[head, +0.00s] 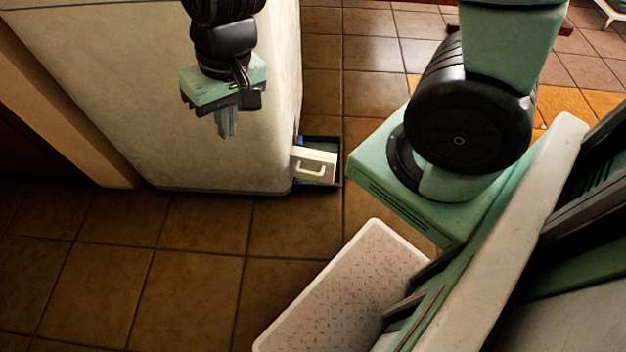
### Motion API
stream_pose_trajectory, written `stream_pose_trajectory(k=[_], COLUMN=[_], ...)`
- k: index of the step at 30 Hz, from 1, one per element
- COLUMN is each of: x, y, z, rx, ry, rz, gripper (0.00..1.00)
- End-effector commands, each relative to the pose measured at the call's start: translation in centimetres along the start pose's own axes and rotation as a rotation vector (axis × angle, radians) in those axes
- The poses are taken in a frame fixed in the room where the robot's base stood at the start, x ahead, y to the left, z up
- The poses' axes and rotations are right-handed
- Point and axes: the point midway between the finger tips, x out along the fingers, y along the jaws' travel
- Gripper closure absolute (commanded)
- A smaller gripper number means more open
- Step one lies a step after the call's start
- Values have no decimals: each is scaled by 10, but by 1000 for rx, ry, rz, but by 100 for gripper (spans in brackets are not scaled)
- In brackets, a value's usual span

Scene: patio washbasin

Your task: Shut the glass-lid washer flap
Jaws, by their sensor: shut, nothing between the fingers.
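My gripper (227,124) hangs at the upper left of the head view, its fingers pointing down and closed together with nothing between them. It is in front of a large off-white, box-like body (150,100) with worn sides. I cannot tell whether this body is the washer, or whether the fingers touch it. No glass lid or flap can be made out in this view, so I cannot tell how far it is open.
A small white box with a handle (315,164) sits in a dark tray (336,174) at the body's lower right corner. A pale, patterned panel (345,290) lies at bottom centre, beside my green body. Tiled floor (180,270) is clear at lower left.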

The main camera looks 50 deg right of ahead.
Motion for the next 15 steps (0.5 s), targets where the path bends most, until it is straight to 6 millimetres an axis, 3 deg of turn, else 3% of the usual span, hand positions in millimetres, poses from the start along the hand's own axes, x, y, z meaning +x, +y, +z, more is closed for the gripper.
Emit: stream_pose_trajectory(k=[1,8,15], x=[40,134,229], y=[16,77,156], z=[-4,-29,-42], rx=[57,306,553], ry=[11,89,178], rz=[8,56,148], gripper=[100,100,100])
